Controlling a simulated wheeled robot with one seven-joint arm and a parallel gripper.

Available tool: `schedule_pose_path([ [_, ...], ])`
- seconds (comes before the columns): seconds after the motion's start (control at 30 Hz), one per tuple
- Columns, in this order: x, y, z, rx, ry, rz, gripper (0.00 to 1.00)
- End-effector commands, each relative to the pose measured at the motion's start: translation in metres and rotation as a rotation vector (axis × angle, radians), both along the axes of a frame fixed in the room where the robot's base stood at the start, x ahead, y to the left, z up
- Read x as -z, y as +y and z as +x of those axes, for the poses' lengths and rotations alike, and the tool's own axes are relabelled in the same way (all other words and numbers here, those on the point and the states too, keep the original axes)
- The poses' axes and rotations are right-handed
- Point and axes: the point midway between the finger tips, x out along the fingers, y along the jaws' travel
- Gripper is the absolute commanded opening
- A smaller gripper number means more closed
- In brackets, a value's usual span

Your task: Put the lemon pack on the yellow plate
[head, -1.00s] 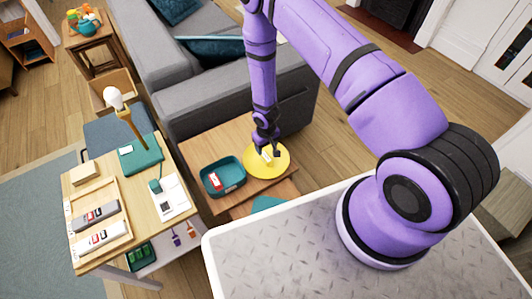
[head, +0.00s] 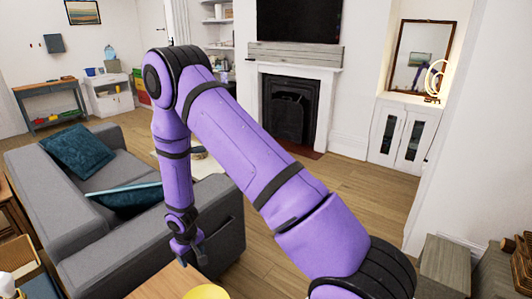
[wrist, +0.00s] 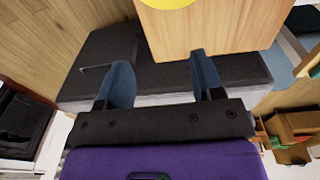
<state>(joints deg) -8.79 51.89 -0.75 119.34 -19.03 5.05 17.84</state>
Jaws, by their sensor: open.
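The yellow plate (head: 206,293) is cut off at the bottom edge of the head view, on the wooden side table (head: 160,284). A sliver of the plate (wrist: 168,3) shows at the top of the wrist view. My gripper (head: 192,256) hangs beside the sofa arm, above and beyond the table. In the wrist view my gripper (wrist: 160,62) has its two fingers spread apart with nothing between them. The lemon pack is not visible in either current view. Most of the plate is outside the frames.
The grey sofa (head: 110,195) with teal cushions stands at the left, close to my gripper. The fireplace (head: 290,105) is at the back, with open wood floor (head: 340,190) before it. A grey box (head: 445,265) stands at the right.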

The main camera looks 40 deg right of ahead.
Motion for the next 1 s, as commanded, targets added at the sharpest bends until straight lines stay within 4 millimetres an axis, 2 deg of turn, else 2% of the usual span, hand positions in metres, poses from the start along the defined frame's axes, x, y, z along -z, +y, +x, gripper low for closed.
schedule_pose_path([
  [0.03, -0.026, -0.003, 0.005, 0.007, -0.019, -0.002, 0.61],
  [0.1, -0.057, -0.006, 0.009, 0.016, -0.037, -0.008, 0.61],
  [0.27, -0.127, -0.015, 0.009, 0.036, -0.077, -0.016, 0.61],
  [0.47, -0.209, -0.027, -0.004, 0.064, -0.124, -0.021, 0.61],
  [0.7, -0.298, -0.040, -0.037, 0.096, -0.176, -0.018, 0.61],
  [0.87, -0.349, -0.048, -0.069, 0.113, -0.211, -0.011, 0.61],
  [1.0, -0.388, -0.054, -0.101, 0.128, -0.241, -0.002, 0.61],
])
